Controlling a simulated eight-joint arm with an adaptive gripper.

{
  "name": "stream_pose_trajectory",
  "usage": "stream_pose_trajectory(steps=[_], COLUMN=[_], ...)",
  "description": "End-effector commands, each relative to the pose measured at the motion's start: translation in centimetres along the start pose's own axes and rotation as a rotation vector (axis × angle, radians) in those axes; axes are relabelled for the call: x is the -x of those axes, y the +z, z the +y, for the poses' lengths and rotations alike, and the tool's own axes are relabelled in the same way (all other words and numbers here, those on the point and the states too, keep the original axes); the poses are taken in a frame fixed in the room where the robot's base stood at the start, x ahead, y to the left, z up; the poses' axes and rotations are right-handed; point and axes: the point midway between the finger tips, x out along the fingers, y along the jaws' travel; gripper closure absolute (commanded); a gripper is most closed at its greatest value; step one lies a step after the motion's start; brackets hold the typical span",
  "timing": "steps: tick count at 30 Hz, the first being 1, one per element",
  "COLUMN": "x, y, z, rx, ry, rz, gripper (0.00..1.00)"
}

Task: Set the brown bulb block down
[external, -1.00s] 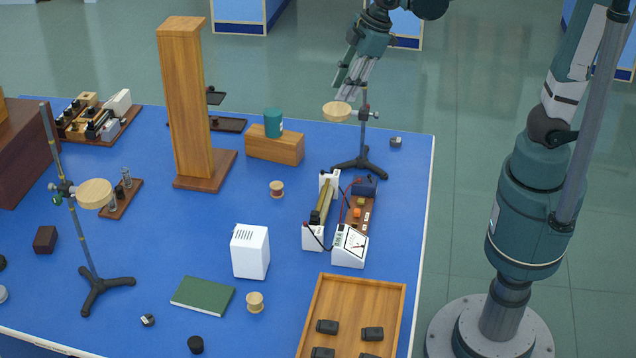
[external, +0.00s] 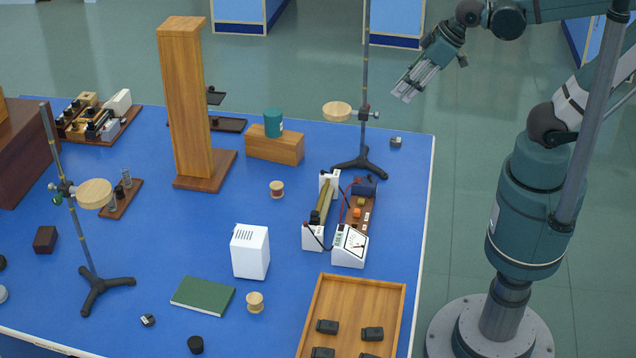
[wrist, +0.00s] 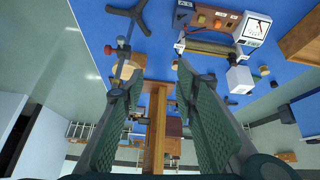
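My gripper (external: 403,92) hangs in the air beyond the far right corner of the blue table, above the floor. In the wrist view its two green-padded fingers (wrist: 157,80) stand apart with nothing between them. I cannot tell for sure which thing is the brown bulb block. A brown board with coloured knobs (external: 361,206) lies flat beside the white meter (external: 350,247); it also shows in the wrist view (wrist: 207,14). A small brown board with glass parts (external: 122,198) lies left of the tall wooden column (external: 188,105). A dark brown block (external: 45,239) sits at the left.
A retort stand (external: 361,165) with a round wooden plate rises near my gripper. A wooden block (external: 275,148) bears a green cup. A white box (external: 250,251), a green book (external: 202,294) and a wooden tray (external: 350,302) stand nearer. Blue table (external: 408,190) lies bare along the right edge.

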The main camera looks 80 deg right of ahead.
Motion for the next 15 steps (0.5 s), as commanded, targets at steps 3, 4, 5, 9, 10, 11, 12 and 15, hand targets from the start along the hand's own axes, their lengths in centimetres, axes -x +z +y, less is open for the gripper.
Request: stream_pose_trajectory(steps=[3,4,5,9,10,11,12,15], x=[0.2,0.2,0.3,0.3,0.3,0.3,0.3,0.3], y=[2.0,2.3,2.6,3.8,4.0,4.1,4.2,4.3], z=[0.4,0.5,0.5,0.8,0.8,0.8,0.8,0.9], rx=[-0.05,-0.06,-0.069,-0.104,-0.109,-0.112,-0.116,-0.121], ry=[0.009,0.011,0.012,0.017,0.018,0.019,0.019,0.02], rz=[0.019,0.023,0.028,0.041,0.043,0.045,0.046,0.048], gripper=[0.7,0.7,0.7,0.7,0.7,0.7,0.7,0.7])
